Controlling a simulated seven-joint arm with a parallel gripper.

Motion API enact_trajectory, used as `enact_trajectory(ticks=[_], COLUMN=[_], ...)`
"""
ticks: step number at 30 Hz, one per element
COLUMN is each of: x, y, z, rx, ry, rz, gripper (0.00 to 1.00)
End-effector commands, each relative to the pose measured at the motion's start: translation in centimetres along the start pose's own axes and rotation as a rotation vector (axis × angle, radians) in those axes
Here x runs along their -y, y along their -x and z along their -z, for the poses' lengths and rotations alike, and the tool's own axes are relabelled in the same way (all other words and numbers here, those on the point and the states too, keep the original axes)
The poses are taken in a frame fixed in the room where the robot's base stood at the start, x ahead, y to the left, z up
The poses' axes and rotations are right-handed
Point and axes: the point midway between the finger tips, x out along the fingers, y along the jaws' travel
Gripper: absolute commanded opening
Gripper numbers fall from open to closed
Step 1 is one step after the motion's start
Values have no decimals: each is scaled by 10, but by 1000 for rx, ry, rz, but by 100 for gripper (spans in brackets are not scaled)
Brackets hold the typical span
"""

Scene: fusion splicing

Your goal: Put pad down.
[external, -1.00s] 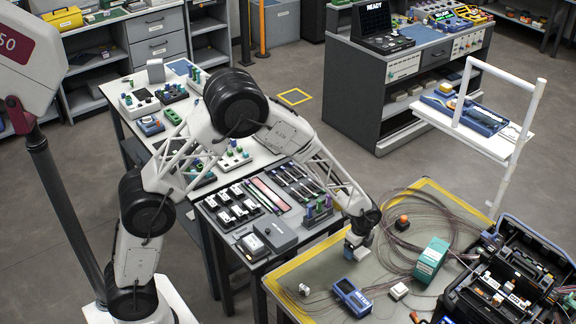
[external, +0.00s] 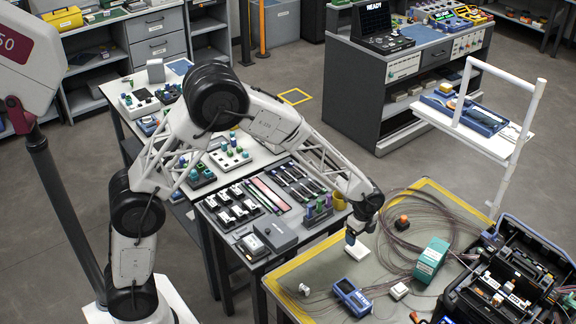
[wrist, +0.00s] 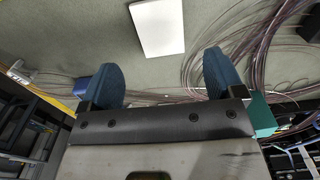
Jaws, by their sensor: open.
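The pad, a flat white rectangle (wrist: 157,27), lies on the grey-green mat, at the top centre of the wrist view. In the external view it is a small white piece (external: 357,251) just below the fingers. My gripper (wrist: 162,75) is open, its two blue fingertips wide apart with nothing between them. In the external view my gripper (external: 353,236) is above the pad and appears apart from it; the exact gap is hard to tell.
Loose dark fibre coils (external: 408,215) lie right of the pad. A green box (external: 431,260), a blue device (external: 351,297) and a small white box (external: 398,291) stand nearby. An open black case (external: 510,270) is at the right. The mat left of the pad is mostly clear.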

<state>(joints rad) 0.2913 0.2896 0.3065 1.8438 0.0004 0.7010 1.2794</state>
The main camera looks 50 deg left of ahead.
Motion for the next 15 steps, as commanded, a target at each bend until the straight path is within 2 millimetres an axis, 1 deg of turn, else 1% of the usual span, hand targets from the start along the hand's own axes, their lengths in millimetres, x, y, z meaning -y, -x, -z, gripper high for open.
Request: enact_trajectory(ticks=[1, 3, 6, 12, 15], x=[0, 0, 0, 0, 0], y=[9, 20, 33, 49, 52], z=[0, 0, 0, 0, 0], rx=[0, -1, -1, 0, 0], ry=[0, 0, 0, 0, 0], rz=[2, 2, 2, 1, 1], gripper=[88, 88, 88, 88, 88])
